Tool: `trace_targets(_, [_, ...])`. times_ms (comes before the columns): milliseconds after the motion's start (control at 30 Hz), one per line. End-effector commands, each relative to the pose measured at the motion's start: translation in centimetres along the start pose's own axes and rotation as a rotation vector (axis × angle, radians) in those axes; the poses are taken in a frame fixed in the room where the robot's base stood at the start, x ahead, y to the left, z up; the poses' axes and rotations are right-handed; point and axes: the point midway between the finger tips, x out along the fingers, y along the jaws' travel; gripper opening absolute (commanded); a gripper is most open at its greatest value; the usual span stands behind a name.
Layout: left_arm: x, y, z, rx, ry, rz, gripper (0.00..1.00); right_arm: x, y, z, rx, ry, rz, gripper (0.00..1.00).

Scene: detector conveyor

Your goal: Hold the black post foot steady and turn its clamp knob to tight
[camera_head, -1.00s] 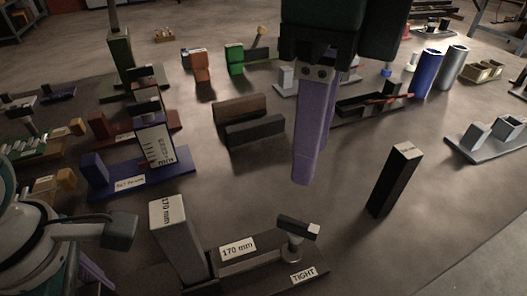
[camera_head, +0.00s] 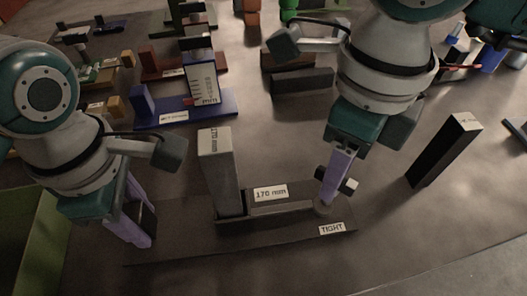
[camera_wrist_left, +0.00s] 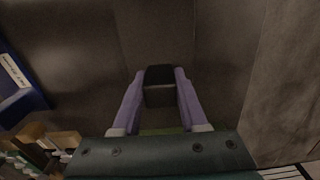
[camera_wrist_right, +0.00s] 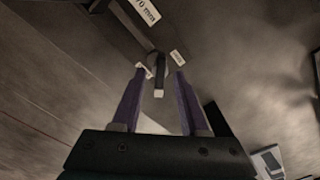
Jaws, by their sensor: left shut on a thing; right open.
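The black post foot (camera_head: 285,237) is a long dark plate with a grey-topped post (camera_head: 219,170), a "170 mm" label and a "TIGHT" label (camera_head: 332,229). Its clamp knob (camera_head: 349,186), a bar with a pale end, stands near the right end. My left gripper (camera_head: 140,232) is shut on a black block (camera_wrist_left: 160,95) at the plate's left end. My right gripper (camera_head: 330,200) points down at the knob with open fingers. In the right wrist view the knob (camera_wrist_right: 159,78) lies between and just beyond the fingertips; contact cannot be told.
A loose black post (camera_head: 445,150) stands to the right. A blue foot (camera_head: 185,112) with a scale card and dark blocks (camera_head: 303,82) stand behind. A green-edged bin (camera_head: 45,245) is at the lower left. The table front right is clear.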

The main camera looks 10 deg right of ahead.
Motion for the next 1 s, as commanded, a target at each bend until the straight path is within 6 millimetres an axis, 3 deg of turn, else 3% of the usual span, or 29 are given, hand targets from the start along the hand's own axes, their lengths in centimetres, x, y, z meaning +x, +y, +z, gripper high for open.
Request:
trace_targets(100, [-0.03,0.02,0.02,0.0,-0.001,0.001,0.0,-0.02,0.01,0.0,0.0,0.0,0.0,0.44])
trace_targets(500, [-0.03,0.02,0.02,0.0,-0.001,0.001,0.0,-0.05,0.0,0.0,0.0,0.0,0.001,0.0])
trace_targets(1000, [-0.03,0.03,0.01,-0.001,0.0,0.001,0.0,-0.07,0.02,0.0,0.004,0.0,0.001,0.0])
